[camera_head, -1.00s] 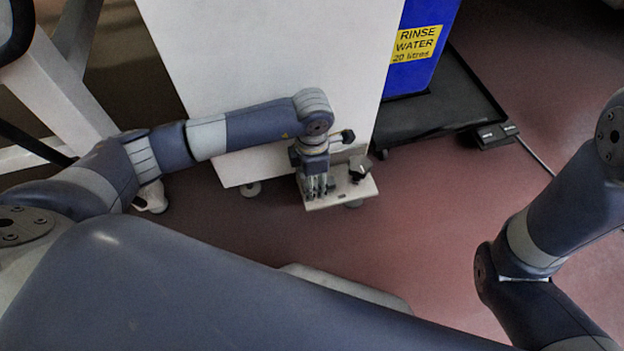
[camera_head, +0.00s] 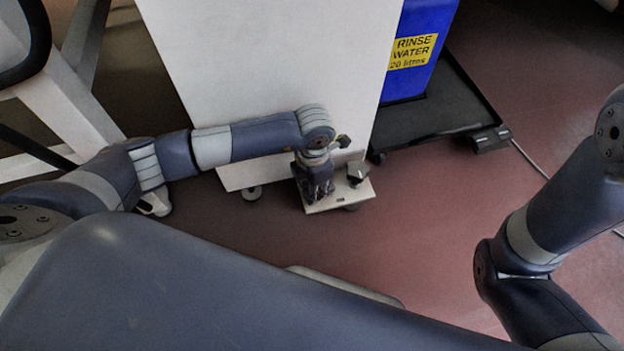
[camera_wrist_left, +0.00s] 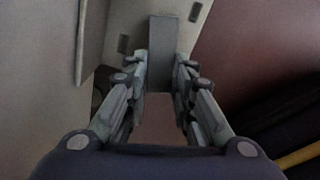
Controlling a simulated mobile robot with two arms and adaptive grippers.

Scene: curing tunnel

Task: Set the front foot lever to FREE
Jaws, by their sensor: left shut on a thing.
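The front foot lever shows in the left wrist view as a grey bar (camera_wrist_left: 163,55) between my left gripper's fingers. My left gripper (camera_wrist_left: 160,78) is shut on it; the fingers press on both sides. In the head view my left gripper (camera_head: 319,193) points down over a small pale plate (camera_head: 340,196) low at the front of a white cabinet, and hides the lever there. A dark knob-like part (camera_head: 357,172) stands on the plate to the right of the gripper. I cannot read any FREE marking. My right gripper is outside the frames.
The white cabinet (camera_head: 265,75) stands right behind my left wrist. A blue container labelled RINSE WATER (camera_head: 412,52) is at its right, by a black tray (camera_head: 455,105) with a small dark box (camera_head: 490,139) and cable. Reddish floor (camera_head: 430,215) is clear in front.

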